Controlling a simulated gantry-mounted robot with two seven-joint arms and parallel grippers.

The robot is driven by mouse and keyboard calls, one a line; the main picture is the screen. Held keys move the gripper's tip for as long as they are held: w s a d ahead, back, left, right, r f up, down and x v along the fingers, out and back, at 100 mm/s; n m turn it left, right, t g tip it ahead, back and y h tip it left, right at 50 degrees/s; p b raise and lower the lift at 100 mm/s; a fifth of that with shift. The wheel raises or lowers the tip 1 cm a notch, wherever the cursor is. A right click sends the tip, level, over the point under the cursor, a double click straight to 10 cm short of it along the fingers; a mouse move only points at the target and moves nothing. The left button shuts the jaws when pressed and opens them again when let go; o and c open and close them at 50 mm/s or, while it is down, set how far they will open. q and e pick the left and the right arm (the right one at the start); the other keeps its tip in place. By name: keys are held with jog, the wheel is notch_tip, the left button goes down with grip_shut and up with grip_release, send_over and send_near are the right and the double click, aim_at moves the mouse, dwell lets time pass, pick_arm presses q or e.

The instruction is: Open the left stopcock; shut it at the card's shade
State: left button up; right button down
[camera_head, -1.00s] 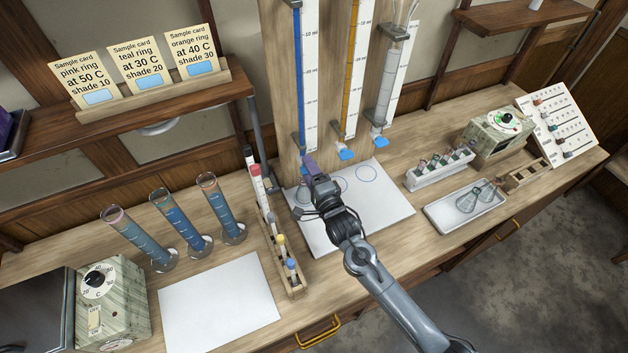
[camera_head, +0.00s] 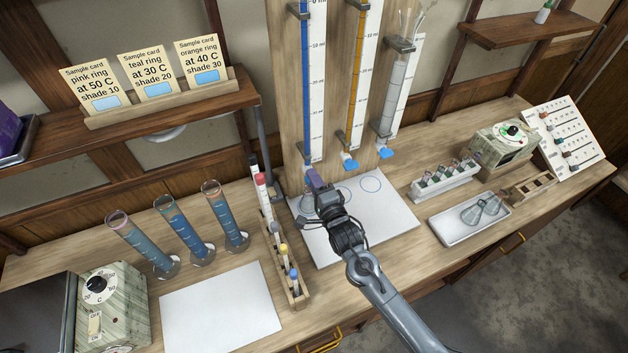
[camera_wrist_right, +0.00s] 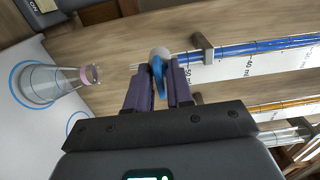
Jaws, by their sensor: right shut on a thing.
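The left burette (camera_head: 313,90) holds blue liquid and hangs on the wooden board. My right gripper (camera_head: 312,180) is at its lower end and hides the stopcock in the head view. In the right wrist view, the purple fingers (camera_wrist_right: 159,92) are shut on the left stopcock's blue handle (camera_wrist_right: 158,70). A flask (camera_wrist_right: 50,84) with a pink ring at its neck stands on the white board, within a blue circle; its contents look clear. The pink-ring sample card (camera_head: 94,88) reads 50 C, shade 10, with a light-blue patch. My left gripper is out of view.
An orange-filled burette (camera_head: 357,85) and a pale one (camera_head: 394,95) hang to the right. A rack (camera_head: 290,270) of tubes or markers stands left of the white board (camera_head: 385,222). Three blue-filled cylinders (camera_head: 185,230) stand further left, and a tray (camera_head: 450,232) lies right.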

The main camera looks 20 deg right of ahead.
dwell(0.3)
jog(key=m+p, duration=0.1)
jog(key=m, duration=0.3)
jog(key=shift+m, duration=1.5)
dwell(5.8)
